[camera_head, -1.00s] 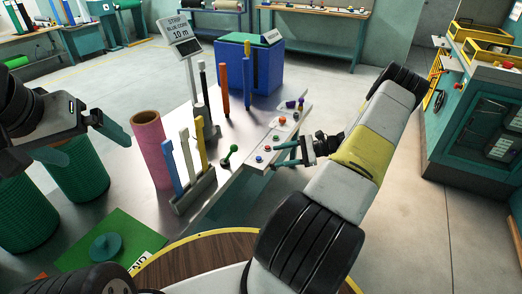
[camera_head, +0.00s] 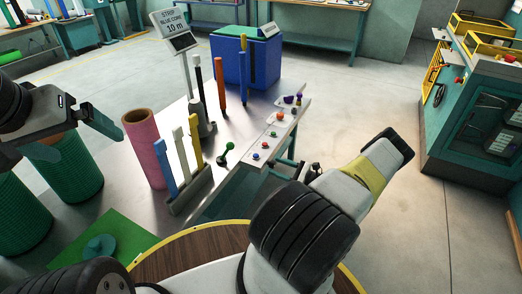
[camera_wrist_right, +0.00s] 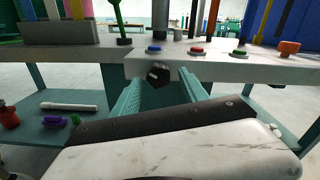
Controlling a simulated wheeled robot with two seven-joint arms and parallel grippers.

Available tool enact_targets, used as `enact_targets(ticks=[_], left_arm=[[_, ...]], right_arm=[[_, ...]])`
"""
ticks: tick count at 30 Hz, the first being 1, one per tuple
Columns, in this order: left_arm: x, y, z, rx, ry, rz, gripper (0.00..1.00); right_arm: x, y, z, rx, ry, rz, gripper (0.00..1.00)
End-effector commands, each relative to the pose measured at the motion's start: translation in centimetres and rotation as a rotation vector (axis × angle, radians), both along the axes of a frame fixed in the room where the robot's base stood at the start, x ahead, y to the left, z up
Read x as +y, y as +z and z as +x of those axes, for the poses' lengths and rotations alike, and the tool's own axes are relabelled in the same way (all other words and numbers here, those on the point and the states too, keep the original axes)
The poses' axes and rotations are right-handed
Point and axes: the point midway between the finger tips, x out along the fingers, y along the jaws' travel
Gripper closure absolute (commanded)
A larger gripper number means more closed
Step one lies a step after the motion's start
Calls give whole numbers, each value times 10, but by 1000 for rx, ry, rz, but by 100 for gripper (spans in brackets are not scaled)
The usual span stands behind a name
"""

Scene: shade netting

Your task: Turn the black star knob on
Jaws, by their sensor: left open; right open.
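The black star knob (camera_wrist_right: 158,74) sits on the front edge of the metal workbench in the right wrist view. It is in front of my right gripper (camera_wrist_right: 163,86), whose teal fingers are spread on either side below it. I cannot tell whether they touch it. In the head view my right gripper (camera_head: 287,164) is low beside the bench edge, partly hidden by my arm, and the knob cannot be made out. My left gripper (camera_head: 78,138) is open and empty at the left, above the green mesh rolls (camera_head: 72,170).
The bench's front strip (camera_head: 262,150) carries several coloured buttons. A green-ball lever (camera_head: 225,153) and a rack of coloured bars (camera_head: 188,190) stand near it. In the right wrist view a lower shelf (camera_wrist_right: 60,138) holds loose items. Floor right of the bench is clear.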

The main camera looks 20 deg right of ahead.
Motion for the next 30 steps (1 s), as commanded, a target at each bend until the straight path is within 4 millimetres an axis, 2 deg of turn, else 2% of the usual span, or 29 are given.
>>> enact_targets(ticks=[4,11,12,18,20,30], left_arm=[[0,0,0,0,0,0,0],[0,0,0,0,0,0,0],[0,0,0,0,0,0,0],[0,0,0,0,0,0,0],[0,0,0,0,0,0,0],[0,0,0,0,0,0,0]], right_arm=[[7,0,7,-1,1,0,48],[7,0,8,0,1,0,48],[7,0,8,0,1,0,50],[7,0,8,0,1,0,90],[7,0,8,0,1,0,100],[7,0,8,24,1,27,100]])
